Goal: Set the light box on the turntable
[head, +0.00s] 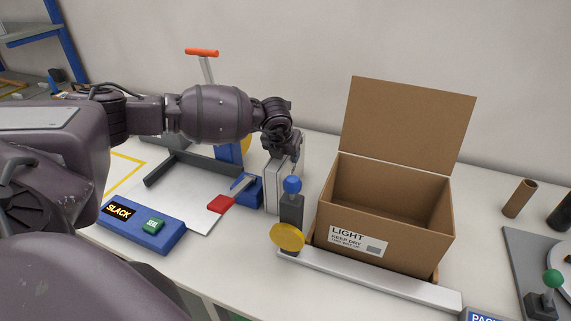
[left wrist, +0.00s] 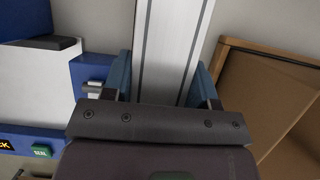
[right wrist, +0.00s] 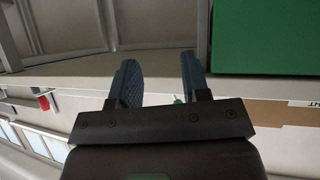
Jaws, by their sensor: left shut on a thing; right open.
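The open cardboard box marked LIGHT (head: 345,241) stands on the table right of centre in the head view, with its back flap up. Its brown wall (left wrist: 255,95) also shows at the right of the left wrist view. A pale disc on a grey plate, perhaps the turntable (head: 565,256), is cut off at the right edge. My left gripper (head: 284,150) is shut on an upright white slab with a grey stripe (head: 271,186), left of the box; the slab (left wrist: 170,45) shows between its fingers. My right gripper (right wrist: 160,78) is open and empty, outside the head view.
A blue-knobbed post (head: 291,212) with a yellow disc and a white rail (head: 380,280) stand close before the box. A blue SLACK panel (head: 142,226) and a red-handled clamp (head: 222,204) lie left. A green-knobbed lever (head: 545,295) and a cardboard tube (head: 519,198) are right.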

